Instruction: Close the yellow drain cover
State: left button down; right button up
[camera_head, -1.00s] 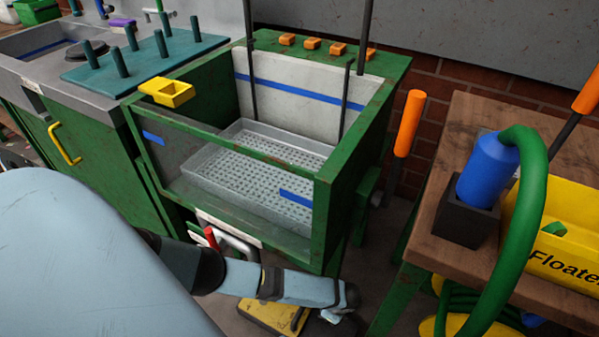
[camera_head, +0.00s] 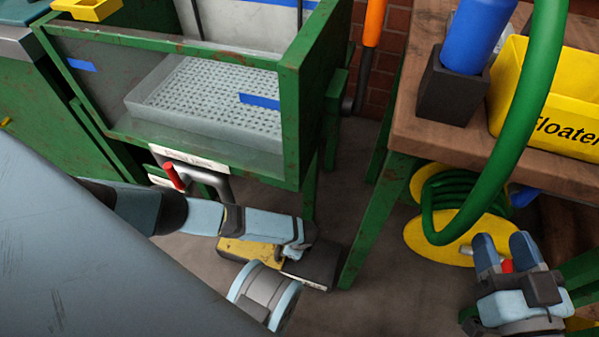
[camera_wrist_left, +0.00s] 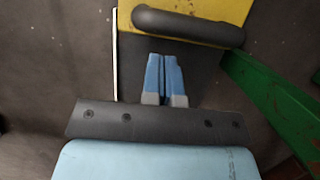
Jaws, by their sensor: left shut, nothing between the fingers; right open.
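The yellow drain cover (camera_head: 248,252) is low on the floor below the green basin, partly hidden by my left arm in the head view. In the left wrist view the cover (camera_wrist_left: 205,10) is at the top, with a thick dark handle (camera_wrist_left: 188,27) across it. A dark area with a pale left edge lies below it; I cannot tell how far the cover is tilted. My left gripper (camera_wrist_left: 164,75) is shut and empty, its fingertips just below the handle in that view. My right gripper (camera_head: 506,252) is open and empty at the lower right, away from the cover.
The green-framed basin (camera_head: 290,110) overhangs the cover, with a red-handled pipe (camera_head: 174,177) beneath. A wooden table (camera_head: 425,130) stands right, its green leg (camera_head: 365,240) near the cover. A green hose (camera_head: 530,120) hangs by a yellow reel (camera_head: 428,238).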

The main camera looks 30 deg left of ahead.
aim_at(278, 247)
pick_arm(q)
jog(key=shift+s+a+f, duration=0.1)
jog(key=shift+s+a, duration=0.05)
jog(key=shift+a, duration=0.4)
pick_arm(e)
jog(key=shift+w+d, duration=0.1)
pick_arm(q)
jog(key=shift+s+a, duration=0.1)
jog(key=shift+a, duration=0.15)
jog(key=shift+s+a+p, duration=0.25)
jog(key=shift+a+p, duration=0.35)
jog(key=shift+a, duration=0.5)
pick_arm(e)
jog(key=shift+s+a+f+m, duration=0.1)
jog(key=shift+s+a+m, duration=0.2)
jog(key=shift+s, duration=0.1)
